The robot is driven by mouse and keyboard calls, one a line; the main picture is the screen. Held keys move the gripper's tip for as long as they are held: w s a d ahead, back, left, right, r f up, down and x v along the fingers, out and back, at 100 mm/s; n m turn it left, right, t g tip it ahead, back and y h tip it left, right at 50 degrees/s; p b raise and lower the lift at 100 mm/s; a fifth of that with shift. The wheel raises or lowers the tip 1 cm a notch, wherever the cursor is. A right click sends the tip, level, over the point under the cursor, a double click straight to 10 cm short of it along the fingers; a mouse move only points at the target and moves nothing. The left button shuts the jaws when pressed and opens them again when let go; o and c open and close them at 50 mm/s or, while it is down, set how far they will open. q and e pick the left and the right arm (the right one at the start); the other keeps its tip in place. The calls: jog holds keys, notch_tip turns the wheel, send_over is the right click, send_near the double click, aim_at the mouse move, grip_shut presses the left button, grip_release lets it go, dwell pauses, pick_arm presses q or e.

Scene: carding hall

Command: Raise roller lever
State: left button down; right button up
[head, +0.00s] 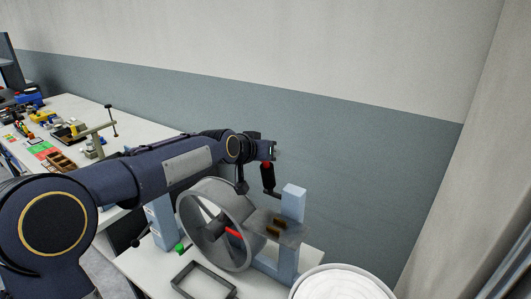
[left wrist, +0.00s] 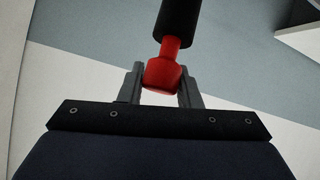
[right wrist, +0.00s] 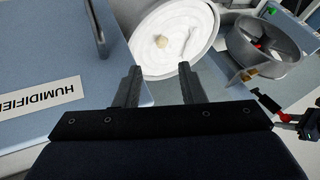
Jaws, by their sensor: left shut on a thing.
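The roller lever has a black grip (head: 268,182) and a red end (head: 267,164), beside a light blue post (head: 293,203). In the left wrist view the red end (left wrist: 162,77) sits between my fingertips, and the black part (left wrist: 178,20) extends away to the top. My left gripper (head: 268,152) is shut on the red end; the fingers partly hide its sides. The lever's base is not clear in the head view. My right gripper (right wrist: 159,84) is open and empty, and is out of the head view.
A grey drum (head: 217,222) stands on a white table beside the lever. A round white can (head: 340,283) is in front at right. A cluttered bench (head: 75,108) is at left.

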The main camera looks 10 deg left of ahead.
pick_arm(q)
jog(key=c, duration=1.5)
grip_release()
jog(key=shift+d+f, duration=0.2)
jog(key=shift+f, duration=0.3)
jog(key=o, duration=0.4)
jog(key=shift+w, duration=0.2)
jog(key=shift+s+a+r, duration=0.1)
jog(key=shift+s+r, duration=0.05)
jog(key=shift+r, duration=0.05)
jog(key=b+v, duration=0.2)
jog(key=v, duration=0.5)
jog(key=shift+s+r, duration=0.2)
jog(key=shift+s, duration=0.1)
